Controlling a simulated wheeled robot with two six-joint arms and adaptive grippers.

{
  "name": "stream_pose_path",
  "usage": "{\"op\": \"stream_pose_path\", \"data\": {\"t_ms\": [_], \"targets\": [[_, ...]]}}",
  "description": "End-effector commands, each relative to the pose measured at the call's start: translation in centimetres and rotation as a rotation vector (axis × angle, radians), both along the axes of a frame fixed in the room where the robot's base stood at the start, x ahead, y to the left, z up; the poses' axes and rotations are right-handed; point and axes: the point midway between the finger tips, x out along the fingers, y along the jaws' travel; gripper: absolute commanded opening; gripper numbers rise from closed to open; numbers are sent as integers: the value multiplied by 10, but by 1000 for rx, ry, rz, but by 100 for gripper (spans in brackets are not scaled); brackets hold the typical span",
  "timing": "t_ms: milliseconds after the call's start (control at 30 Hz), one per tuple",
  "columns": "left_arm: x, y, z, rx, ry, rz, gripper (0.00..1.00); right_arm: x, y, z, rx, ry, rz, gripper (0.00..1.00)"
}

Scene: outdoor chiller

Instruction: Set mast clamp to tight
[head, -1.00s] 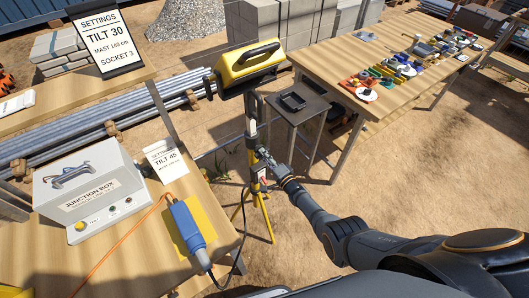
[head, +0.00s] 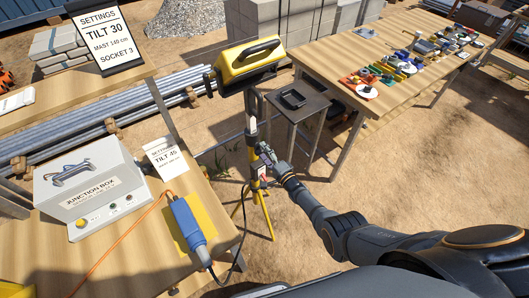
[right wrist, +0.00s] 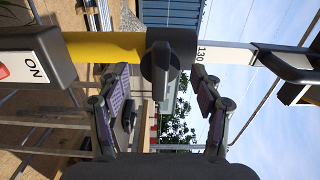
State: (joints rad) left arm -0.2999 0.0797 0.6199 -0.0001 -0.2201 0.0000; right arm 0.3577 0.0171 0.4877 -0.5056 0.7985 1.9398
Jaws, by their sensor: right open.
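The mast (head: 250,130) of the yellow work lamp (head: 249,64) stands upright on a yellow tripod. The mast clamp (right wrist: 165,62) is a black collar with a black knob, and its ridge lies crosswise to the mast. My left gripper is not in view.
A switch box (right wrist: 35,60) marked ON sits on the mast beside the clamp. A small dark stand (head: 298,102) is behind the mast. A table with the junction box (head: 90,188) and a blue device (head: 188,222) is on the left. A wooden table (head: 375,50) holds small parts.

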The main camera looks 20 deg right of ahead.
Motion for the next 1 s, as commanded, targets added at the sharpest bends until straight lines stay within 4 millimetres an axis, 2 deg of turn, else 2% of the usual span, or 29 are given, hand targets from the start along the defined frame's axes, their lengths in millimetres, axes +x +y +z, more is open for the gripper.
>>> {"op": "stream_pose_path", "data": {"t_ms": [233, 400, 567, 733, 1000], "targets": [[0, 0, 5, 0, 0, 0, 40, -6, -2, 1, -1, 2, 0, 66], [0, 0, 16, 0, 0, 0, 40, -25, -10, 2, -2, 2, 0, 66], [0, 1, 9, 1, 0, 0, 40, -44, -16, -2, 0, 1, -1, 66], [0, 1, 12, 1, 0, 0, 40, -61, -22, 0, 0, 1, 0, 66], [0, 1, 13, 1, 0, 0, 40, -66, -24, 0, 0, 0, 0, 66]]}}
